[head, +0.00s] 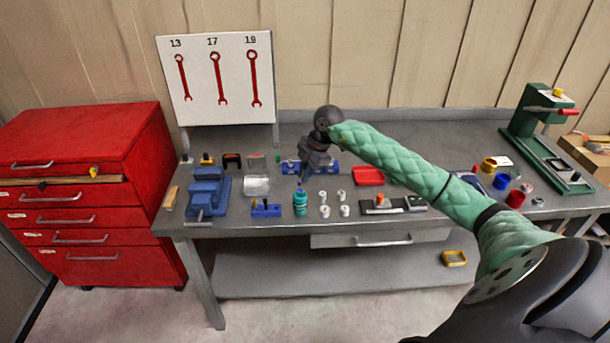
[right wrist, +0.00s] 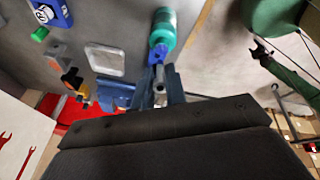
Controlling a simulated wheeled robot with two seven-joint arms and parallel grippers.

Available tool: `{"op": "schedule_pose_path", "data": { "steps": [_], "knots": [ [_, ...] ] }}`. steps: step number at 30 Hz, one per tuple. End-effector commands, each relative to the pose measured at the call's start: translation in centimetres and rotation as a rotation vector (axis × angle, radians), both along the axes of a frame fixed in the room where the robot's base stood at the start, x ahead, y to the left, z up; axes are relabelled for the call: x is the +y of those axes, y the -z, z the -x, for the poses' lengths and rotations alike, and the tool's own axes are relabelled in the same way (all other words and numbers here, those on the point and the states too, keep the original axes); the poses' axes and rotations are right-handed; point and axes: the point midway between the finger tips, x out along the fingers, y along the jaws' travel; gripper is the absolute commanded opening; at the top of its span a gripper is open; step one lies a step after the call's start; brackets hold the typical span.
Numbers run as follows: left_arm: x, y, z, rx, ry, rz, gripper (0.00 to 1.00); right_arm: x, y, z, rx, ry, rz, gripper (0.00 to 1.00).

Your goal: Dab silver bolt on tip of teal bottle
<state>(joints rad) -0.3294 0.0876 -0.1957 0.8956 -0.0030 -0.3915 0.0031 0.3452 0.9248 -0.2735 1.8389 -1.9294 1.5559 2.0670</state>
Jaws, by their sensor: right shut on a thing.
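The teal bottle (head: 300,204) with a blue tip stands upright near the bench's front edge, and it also shows in the right wrist view (right wrist: 165,28). My right gripper (right wrist: 160,92) is shut on the silver bolt (right wrist: 160,88), whose end shows between the fingers. In the right wrist view the bolt lies in line with the bottle's blue tip (right wrist: 158,54), very close to it in the picture; I cannot tell whether they touch. In the head view my right gripper is above and slightly behind the bottle, and the bolt is hard to make out. My left gripper is not in view.
A blue vise (head: 208,191) and a small blue stand (head: 265,209) lie left of the bottle. Several white pieces (head: 324,197) stand close on its right. A red tray (head: 369,176) is farther right. A red cabinet (head: 90,190) stands left of the bench.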

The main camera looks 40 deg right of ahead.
Motion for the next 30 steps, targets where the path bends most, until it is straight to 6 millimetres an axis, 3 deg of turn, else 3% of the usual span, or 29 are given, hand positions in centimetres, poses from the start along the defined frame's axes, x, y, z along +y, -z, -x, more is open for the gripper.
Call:
{"op": "schedule_pose_path", "data": {
  "steps": [19, 30],
  "knots": [
    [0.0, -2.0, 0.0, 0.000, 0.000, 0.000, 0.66, -0.1, -4.4, 0.0, -0.001, 0.000, 0.001, 0.00],
    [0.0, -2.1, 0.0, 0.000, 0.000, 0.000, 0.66, 0.0, -4.6, 0.0, -0.001, 0.000, 0.001, 0.00]
  ]
}}
